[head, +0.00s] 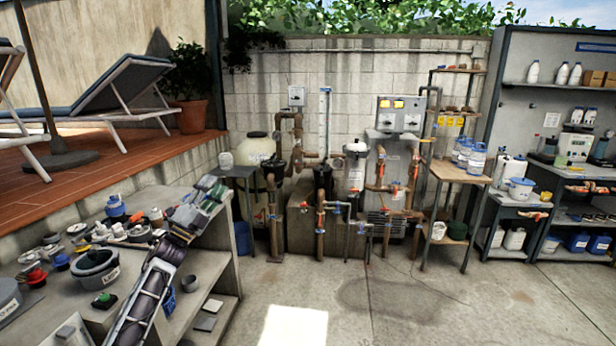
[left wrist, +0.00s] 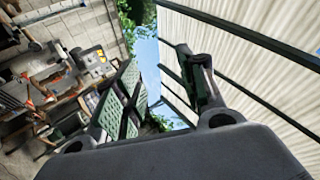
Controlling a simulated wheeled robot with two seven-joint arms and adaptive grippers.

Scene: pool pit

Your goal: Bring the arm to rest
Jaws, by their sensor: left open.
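My left arm reaches in from the bottom left of the head view. Its gripper (head: 205,197) hangs above the right end of the grey workbench (head: 225,262), and no object shows between its fingers. In the left wrist view the two fingers of the left gripper (left wrist: 165,95) stand apart, with sky and leaves showing between them. The gripper is open and empty. My right gripper is not in either view.
Pool fittings, a grey ring-shaped part (head: 95,264) and small caps crowd the bench. Pipes and a filter (head: 355,165) stand by the back wall. A wooden-topped table (head: 455,170) and shelves (head: 560,150) are at right. The concrete floor (head: 400,310) in front is clear.

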